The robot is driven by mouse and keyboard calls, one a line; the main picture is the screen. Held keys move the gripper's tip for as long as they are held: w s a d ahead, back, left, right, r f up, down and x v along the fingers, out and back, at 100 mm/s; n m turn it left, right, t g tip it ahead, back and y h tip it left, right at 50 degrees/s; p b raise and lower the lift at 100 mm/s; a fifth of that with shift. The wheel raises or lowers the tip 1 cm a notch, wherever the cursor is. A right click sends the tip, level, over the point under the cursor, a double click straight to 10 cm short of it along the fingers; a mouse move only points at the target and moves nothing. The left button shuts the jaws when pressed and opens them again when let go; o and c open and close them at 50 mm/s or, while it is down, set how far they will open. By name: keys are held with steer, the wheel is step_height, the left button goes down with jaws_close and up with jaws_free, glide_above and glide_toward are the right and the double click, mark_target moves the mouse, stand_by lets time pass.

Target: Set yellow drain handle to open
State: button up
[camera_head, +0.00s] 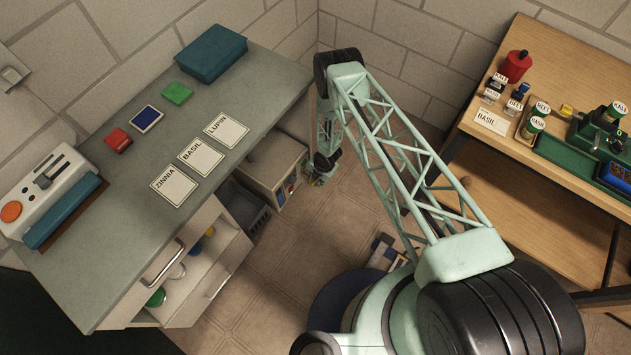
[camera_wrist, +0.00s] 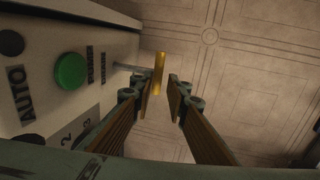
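In the wrist view the yellow drain handle (camera_wrist: 158,72) is a narrow upright bar on a thin grey rod that comes out of a pale control panel (camera_wrist: 110,45). My gripper (camera_wrist: 160,92) is open. Its two fingers stand on either side of the handle's line, with the handle showing in the gap, nearer the left finger. No firm contact shows, and I cannot tell how deep the handle lies between them. In the head view my gripper (camera_head: 322,176) hangs low beside a pale cabinet (camera_head: 270,165); the handle is too small to make out there.
The panel carries a green button (camera_wrist: 70,71) and an AUTO label, close to my left finger. Tiled floor (camera_wrist: 235,60) is clear to the right. A grey bench (camera_head: 160,130) with an open drawer (camera_head: 185,270) is at left, a wooden table (camera_head: 560,170) at right.

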step_height(320, 180, up, 12)
steer(key=s+d, duration=0.1)
steer(key=d, duration=0.1)
steer(key=shift+s+f, duration=0.15)
steer(key=shift+f, duration=0.1)
stand_by(0.5)
stand_by(0.8)
